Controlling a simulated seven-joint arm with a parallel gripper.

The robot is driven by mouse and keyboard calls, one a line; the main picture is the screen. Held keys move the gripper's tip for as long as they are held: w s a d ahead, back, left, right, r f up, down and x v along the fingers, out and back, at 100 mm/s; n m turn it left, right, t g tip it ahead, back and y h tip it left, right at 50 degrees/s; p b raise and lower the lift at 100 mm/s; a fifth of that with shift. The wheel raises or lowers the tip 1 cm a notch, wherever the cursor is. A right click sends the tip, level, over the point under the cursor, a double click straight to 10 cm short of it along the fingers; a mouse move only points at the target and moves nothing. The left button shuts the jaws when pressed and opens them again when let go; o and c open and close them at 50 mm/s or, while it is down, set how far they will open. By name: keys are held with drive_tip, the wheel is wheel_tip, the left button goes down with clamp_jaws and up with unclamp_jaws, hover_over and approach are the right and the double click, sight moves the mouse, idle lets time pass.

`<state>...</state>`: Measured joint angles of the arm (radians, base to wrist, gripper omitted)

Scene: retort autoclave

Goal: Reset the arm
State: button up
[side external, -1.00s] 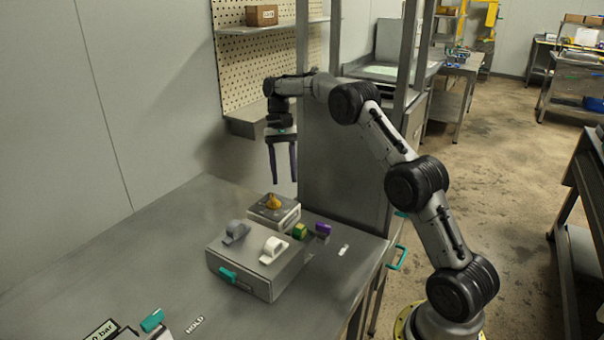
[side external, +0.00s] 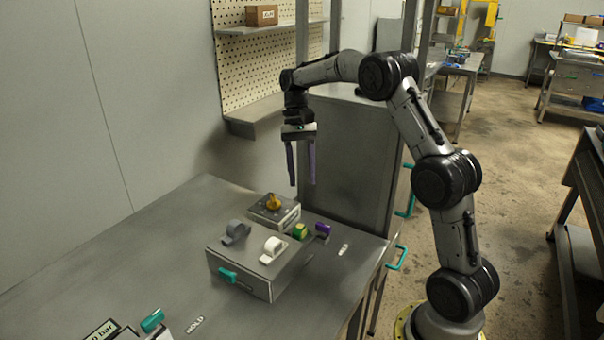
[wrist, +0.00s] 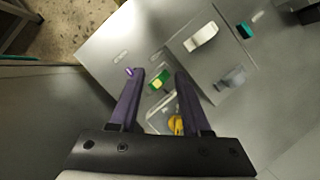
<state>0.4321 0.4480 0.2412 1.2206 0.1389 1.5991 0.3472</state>
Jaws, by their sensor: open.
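My gripper (side external: 302,184) hangs pointing down above the far right part of the steel table (side external: 120,240). Its two purple-grey fingers are apart, with nothing held between them. In the wrist view my gripper (wrist: 160,73) is also open, with a green and yellow knob (wrist: 158,80) seen beyond its fingertips. In the side view that green and yellow knob (side external: 300,231) sits below the fingers, clear of them. My arm is raised and bent.
A grey box (side external: 258,270) carries a grey knob (side external: 235,232), a white knob (side external: 273,247) and a teal handle (side external: 228,275). Behind it is a small box (side external: 272,213) with an orange knob (side external: 273,202). A purple piece (side external: 323,230) is beside them. The table's left side is clear.

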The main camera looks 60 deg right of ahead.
drive_tip(key=s+a+r+n+t+h, duration=0.2)
drive_tip(key=s+a+r+n+t, duration=0.1)
drive_tip(key=s+a+r, duration=0.85)
drive_tip(key=s+a+n+t, duration=0.4)
drive_tip(key=s, duration=0.5)
wheel_tip(320, 180, down, 6)
drive_tip(key=s+n+t+h, duration=0.1)
drive_tip(key=s+n, duration=0.1)
drive_tip(key=s, duration=0.1)
drive_tip(key=shift+d+t, duration=0.25)
drive_tip(key=shift+t, duration=0.05)
